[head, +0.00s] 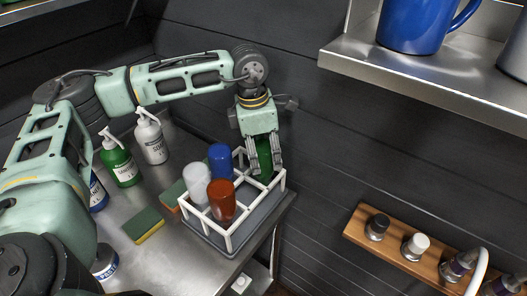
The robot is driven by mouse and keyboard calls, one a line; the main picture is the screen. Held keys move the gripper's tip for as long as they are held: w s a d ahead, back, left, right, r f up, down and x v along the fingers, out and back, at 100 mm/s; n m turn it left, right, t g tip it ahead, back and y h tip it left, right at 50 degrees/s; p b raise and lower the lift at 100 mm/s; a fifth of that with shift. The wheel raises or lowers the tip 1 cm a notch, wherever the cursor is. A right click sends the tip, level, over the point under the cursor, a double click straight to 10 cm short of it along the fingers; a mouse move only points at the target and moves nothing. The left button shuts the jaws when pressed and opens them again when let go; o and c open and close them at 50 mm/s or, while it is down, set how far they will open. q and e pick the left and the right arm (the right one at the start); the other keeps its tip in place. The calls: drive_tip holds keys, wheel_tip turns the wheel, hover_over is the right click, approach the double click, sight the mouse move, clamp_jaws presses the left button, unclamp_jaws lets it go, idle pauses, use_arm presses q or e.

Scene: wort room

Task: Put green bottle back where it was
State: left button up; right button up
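My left gripper (264,158) points down at the far right corner of a white rack (232,238). Its fingers are on both sides of the green bottle (264,150) and look closed on it. The bottle is about upright, at the rack's far right compartment. Its lower end is partly hidden by the rack bars and fingers, so I cannot tell whether it rests on the bottom. A blue bottle (220,160), a white bottle (197,185) and a red-brown bottle (222,200) stand in the other compartments. My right gripper is not in view.
A green pump dispenser (120,163) and a white one (151,140) stand left of the rack. Sponges (144,225) lie on the metal counter (180,262). A metal shelf (420,85) with a blue mug (415,22) and a wooden tap board (400,243) are on the right.

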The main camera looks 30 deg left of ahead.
use_arm(q)
drive_tip(key=shift+o, duration=0.8)
drive_tip(key=shift+r, duration=0.2)
drive_tip(key=r, duration=0.3)
drive_tip(key=r+b, duration=0.1)
drive_tip(key=r, duration=0.3)
drive_tip(key=a+r+b, duration=0.1)
drive_tip(key=r, duration=0.3)
drive_tip(key=shift+s, duration=0.4)
drive_tip(key=shift+s+a+r, duration=0.1)
drive_tip(key=shift+r, duration=0.4)
